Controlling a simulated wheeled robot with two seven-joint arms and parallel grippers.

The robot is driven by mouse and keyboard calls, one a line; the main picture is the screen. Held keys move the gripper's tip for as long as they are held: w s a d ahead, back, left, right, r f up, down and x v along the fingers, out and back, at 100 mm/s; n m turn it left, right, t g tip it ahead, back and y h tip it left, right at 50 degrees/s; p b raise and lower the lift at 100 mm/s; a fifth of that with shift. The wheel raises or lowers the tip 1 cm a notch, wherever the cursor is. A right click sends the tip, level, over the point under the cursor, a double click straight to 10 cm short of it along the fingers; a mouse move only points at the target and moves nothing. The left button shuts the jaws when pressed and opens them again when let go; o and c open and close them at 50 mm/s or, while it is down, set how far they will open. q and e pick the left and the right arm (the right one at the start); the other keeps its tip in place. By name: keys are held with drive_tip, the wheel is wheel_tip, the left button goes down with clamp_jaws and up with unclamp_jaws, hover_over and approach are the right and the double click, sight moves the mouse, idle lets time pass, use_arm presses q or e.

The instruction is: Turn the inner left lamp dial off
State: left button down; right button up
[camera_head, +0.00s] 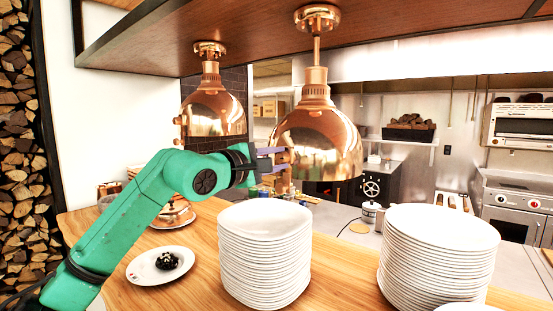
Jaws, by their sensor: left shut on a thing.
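Two copper heat lamps hang from the wooden shelf: a nearer one (318,142) right of centre and a farther one (213,108) to its left. The farther lamp has small dial-like knobs on its left side. My left gripper (268,160) is at the lower left rim of the nearer lamp. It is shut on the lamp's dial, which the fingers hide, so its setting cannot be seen. My green left arm reaches up from the lower left. My right gripper is not in view.
Below the lamps, a wooden counter (340,262) holds a tall white plate stack (264,262) and another stack (437,262) to the right. A white plate with dark food (140,268) lies near my left arm. The wooden shelf (255,35) spans overhead.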

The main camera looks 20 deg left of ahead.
use_arm(q)
drive_tip(key=shift+m, duration=0.7)
drive_tip(key=c, duration=0.6)
unclamp_jaws()
drive_tip(key=shift+s, duration=0.1)
drive_tip(key=shift+s+a+f+b, duration=0.15)
drive_tip(key=shift+s+b, duration=0.2)
drive_tip(key=shift+b, duration=0.05)
drive_tip(key=b+v, duration=0.5)
drive_tip(key=v, duration=0.8)
drive_tip(key=shift+s+b, duration=0.3)
drive_tip(key=shift+b, duration=0.05)
